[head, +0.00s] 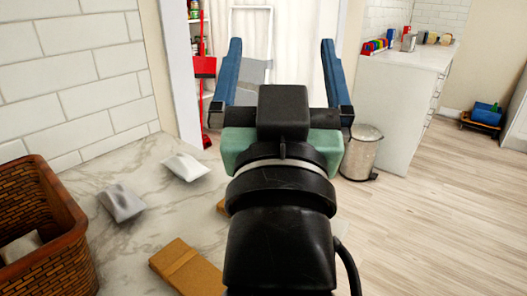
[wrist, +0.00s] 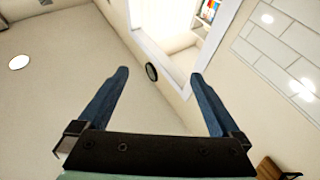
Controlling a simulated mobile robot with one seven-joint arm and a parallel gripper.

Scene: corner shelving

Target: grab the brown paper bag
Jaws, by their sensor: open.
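A flat brown packet (head: 187,268), which looks like the brown paper bag, lies on the marble counter at the bottom of the head view. Its right end is cut off by my arm and the frame edge. A second small brown piece (head: 221,207) shows beside my arm, mostly hidden, so I cannot tell what it is. My gripper (head: 281,45) is open and empty, raised beyond and above the counter. Its fingers point away from the brown packet. The wrist view shows the open gripper (wrist: 160,73) facing ceiling and upper wall, with no bag identifiable.
A brown wicker basket (head: 55,265) stands at the counter's left. A white packet (head: 185,167) and a grey packet (head: 121,203) lie near it. Tiled wall (head: 75,75) bounds the left. A metal bin (head: 362,152) stands on the floor, which is open to the right.

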